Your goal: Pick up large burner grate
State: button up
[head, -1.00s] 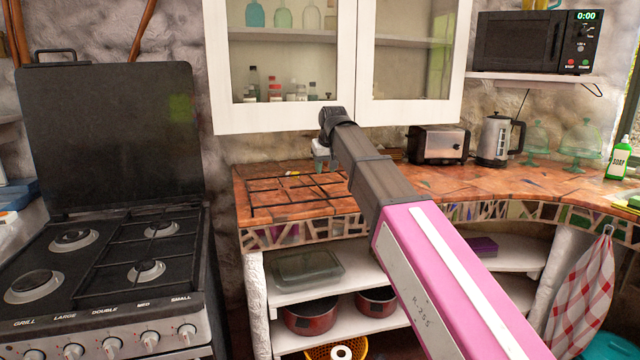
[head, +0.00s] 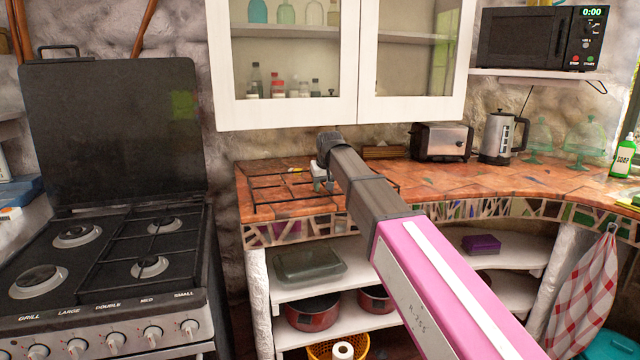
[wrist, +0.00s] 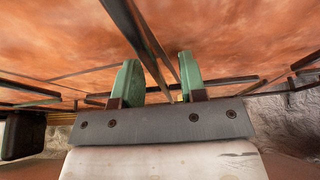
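The large burner grate (head: 275,187) is a dark, thin-barred frame lying on the orange-brown tiled countertop at the left end of the counter. My gripper (head: 322,183) points down at the grate's right part in the head view, partly hidden by my arm. In the wrist view its two green fingers (wrist: 158,75) are apart. Dark bars of the grate (wrist: 142,40) pass between them, with a visible gap beside the bars. The fingers are down at bar level; I cannot tell whether either touches a bar.
A stove (head: 110,265) stands at the left, its left burners bare and a grate on its right half. White wall cabinets (head: 290,115) hang above the counter. A toaster (head: 441,142) and a kettle (head: 500,138) stand to the right. Counter space before them is clear.

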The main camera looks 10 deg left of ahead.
jog(key=shift+f, duration=0.2)
jog(key=shift+c, duration=0.3)
grip_shut()
jog(key=shift+r, duration=0.1)
dwell(0.9)
